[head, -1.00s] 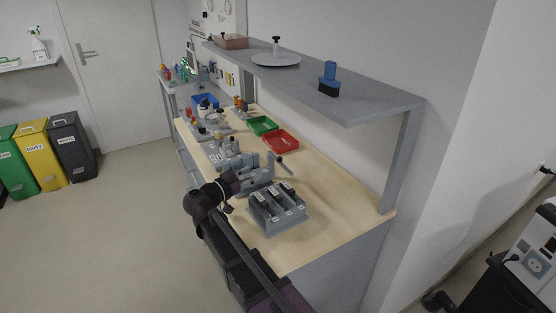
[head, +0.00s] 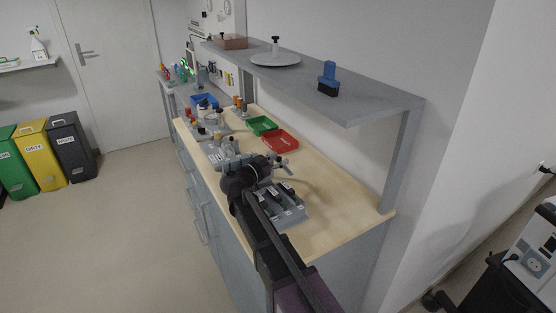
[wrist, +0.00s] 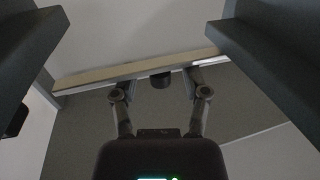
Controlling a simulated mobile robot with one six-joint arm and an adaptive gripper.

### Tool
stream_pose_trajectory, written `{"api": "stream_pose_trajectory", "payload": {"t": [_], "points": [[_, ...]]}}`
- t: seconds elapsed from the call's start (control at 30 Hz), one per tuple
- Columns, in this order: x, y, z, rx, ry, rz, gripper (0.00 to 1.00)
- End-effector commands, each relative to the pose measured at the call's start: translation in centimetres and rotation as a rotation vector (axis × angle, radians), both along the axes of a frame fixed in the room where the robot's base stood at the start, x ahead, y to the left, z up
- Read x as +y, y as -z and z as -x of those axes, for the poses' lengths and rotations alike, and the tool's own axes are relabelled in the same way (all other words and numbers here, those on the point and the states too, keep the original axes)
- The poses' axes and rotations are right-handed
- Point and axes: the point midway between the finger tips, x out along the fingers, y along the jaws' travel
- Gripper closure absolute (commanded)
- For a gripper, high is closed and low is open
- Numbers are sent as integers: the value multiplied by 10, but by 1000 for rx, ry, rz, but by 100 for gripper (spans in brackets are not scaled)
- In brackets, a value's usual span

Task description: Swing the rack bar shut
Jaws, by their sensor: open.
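The grey rack (head: 292,217) with several dark-topped slots stands on the near part of the wooden bench, partly covered by my arm. A slim grey bar with a dark knob (head: 284,161) shows just beyond my wrist; I take it to be the rack bar, standing out over the bench. How far it is swung is unclear. My gripper (wrist: 160,93) is open in the wrist view. A small black knob-like piece (wrist: 160,79) shows between and beyond its fingers; contact cannot be judged. In the head view my wrist hides the fingertips.
A red tray (head: 281,141) and a green tray (head: 262,125) lie farther back on the bench (head: 345,205). A grey shelf (head: 380,101) on an upright (head: 401,160) overhangs the bench. Large dark shapes fill both upper corners of the wrist view. The bench's near right is clear.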

Motion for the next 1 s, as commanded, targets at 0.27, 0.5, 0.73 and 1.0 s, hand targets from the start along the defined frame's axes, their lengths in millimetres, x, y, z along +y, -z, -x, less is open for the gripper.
{"api": "stream_pose_trajectory", "payload": {"t": [0.27,0.5,0.73,1.0], "points": [[-2,0,-2,0,-2,0,41],[-1,0,-2,0,-2,0,80],[-1,0,-2,0,-2,0,100],[-8,0,-5,0,35,0,100]]}}
